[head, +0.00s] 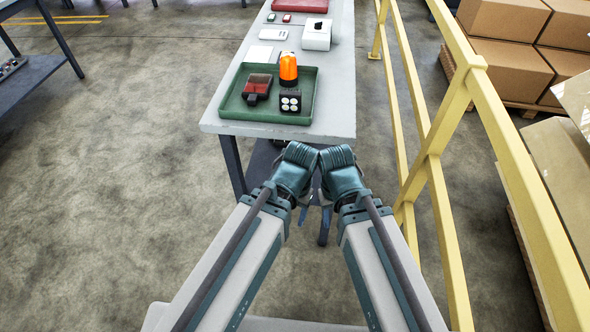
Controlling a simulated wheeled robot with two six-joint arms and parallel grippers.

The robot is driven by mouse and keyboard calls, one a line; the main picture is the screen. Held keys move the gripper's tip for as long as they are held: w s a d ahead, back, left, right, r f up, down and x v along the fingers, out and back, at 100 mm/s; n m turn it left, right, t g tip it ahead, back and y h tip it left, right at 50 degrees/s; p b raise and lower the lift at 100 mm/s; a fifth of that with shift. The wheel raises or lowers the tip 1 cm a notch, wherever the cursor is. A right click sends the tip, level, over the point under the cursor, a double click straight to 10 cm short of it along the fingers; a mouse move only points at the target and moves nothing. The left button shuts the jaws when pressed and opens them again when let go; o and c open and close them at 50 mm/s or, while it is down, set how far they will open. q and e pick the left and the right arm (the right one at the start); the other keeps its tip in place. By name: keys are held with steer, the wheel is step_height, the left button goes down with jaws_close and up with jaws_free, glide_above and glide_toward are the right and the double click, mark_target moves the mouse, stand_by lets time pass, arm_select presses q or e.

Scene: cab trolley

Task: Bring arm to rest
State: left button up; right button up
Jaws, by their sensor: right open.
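My two arms reach in from the bottom of the head view and fold together at the wrists, just short of the table (222,126). My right gripper (324,226) points down below its wrist and is open with nothing seen in it. My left gripper (303,214) is mostly hidden under its own wrist, so its jaws cannot be made out. Both grippers are apart from the things on the table.
A green tray (311,92) on the table holds an orange beacon (288,70), a red-and-black lamp (257,88) and a black block with white discs (290,101). A white box (317,35) stands behind. A yellow railing (433,140) runs close on the right.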

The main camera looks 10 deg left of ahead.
step_height(320, 180, up, 10)
steer(key=p, duration=0.9)
